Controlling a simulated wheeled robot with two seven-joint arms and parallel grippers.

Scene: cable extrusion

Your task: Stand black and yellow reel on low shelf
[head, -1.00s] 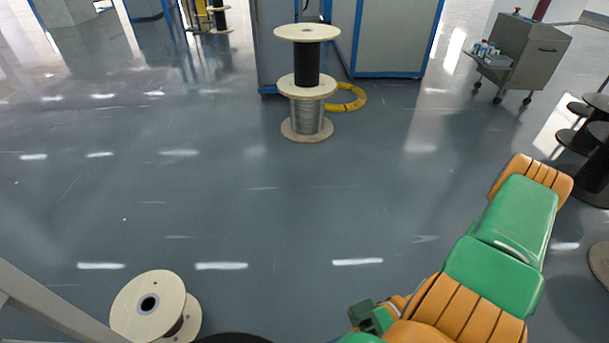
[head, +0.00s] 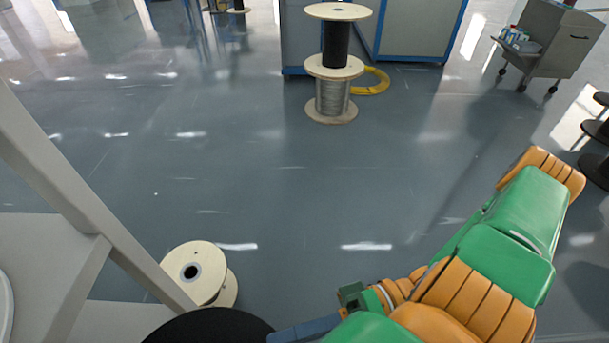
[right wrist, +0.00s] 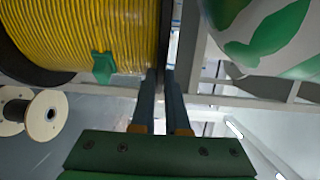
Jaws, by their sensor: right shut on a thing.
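The black and yellow reel shows in the right wrist view as a body of yellow cable (right wrist: 85,30) with a dark flange. In the head view only a round black end (head: 208,328) shows at the bottom edge. My right gripper (right wrist: 167,75) is shut on the rim of the flange, its two blue fingers on either side. Its blue fingers (head: 303,328) also reach the black end in the head view. A pale grey rack (head: 45,235) with a slanting post and flat panels stands at the left. Which level is the low shelf I cannot tell. My left gripper is out of view.
A wooden reel (head: 195,270) lies on the floor beside the rack post, close to the black end. Two stacked reels (head: 335,65), a yellow coil (head: 372,82) and a grey cart (head: 555,42) stand farther back. The middle floor is clear.

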